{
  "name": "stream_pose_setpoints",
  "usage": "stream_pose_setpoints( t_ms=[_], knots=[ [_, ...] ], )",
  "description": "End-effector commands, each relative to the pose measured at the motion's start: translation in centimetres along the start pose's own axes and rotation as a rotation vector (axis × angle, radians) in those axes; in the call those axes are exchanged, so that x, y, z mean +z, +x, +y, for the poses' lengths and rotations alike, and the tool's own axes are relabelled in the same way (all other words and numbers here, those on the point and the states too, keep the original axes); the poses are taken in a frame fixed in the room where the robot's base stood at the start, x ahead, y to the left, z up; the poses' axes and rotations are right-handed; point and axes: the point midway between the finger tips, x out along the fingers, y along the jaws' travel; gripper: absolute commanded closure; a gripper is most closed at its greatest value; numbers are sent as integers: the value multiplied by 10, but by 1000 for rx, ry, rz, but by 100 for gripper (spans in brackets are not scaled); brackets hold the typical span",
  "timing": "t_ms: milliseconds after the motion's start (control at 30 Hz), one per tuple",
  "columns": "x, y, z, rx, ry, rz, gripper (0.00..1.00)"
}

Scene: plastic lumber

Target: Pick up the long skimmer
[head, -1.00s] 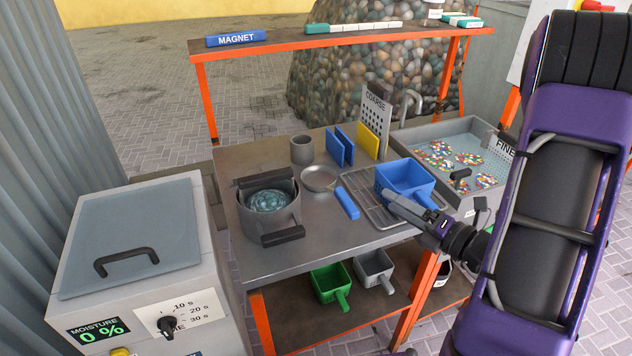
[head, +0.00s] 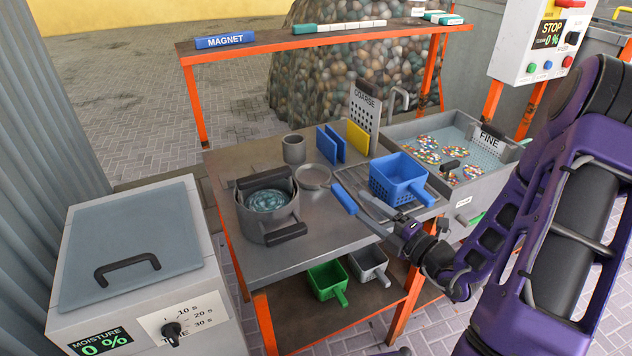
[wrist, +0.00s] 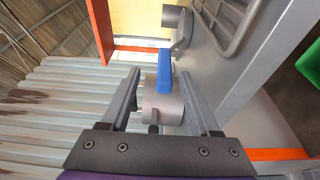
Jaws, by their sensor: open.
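The long skimmer has a round, shallow grey head (head: 314,176) lying on the metal table and a blue handle (head: 343,197) pointing toward the table's front edge. My gripper (head: 363,207) is open and empty, coming from the right with its fingertips close beside the handle. In the wrist view the blue handle (wrist: 164,72) appears between the two spread fingers (wrist: 160,80), near their tips. I cannot tell whether it is inside the jaws or just beyond them. No contact shows.
A grey pot (head: 268,218) with dark handles stands left of the skimmer. A blue basket (head: 398,180) sits on a wire rack to the right. A grey cup (head: 293,149) and blue plates (head: 331,145) stand behind. Green (head: 326,281) and grey scoops lie on the lower shelf.

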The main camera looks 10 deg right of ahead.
Motion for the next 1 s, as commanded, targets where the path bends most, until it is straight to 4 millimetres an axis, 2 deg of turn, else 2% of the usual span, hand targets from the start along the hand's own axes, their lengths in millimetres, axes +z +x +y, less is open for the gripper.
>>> stream_pose_setpoints(
  t_ms=[100,367,633,933,1000],
  knots=[
    [0,18,0,1,-2,2,38],
    [-1,37,-3,1,0,1,38],
    [-2,75,-8,1,-1,1,38],
    [-1,80,-7,0,0,-1,38],
    [-1,80,-7,0,0,-1,48]
  ],
)
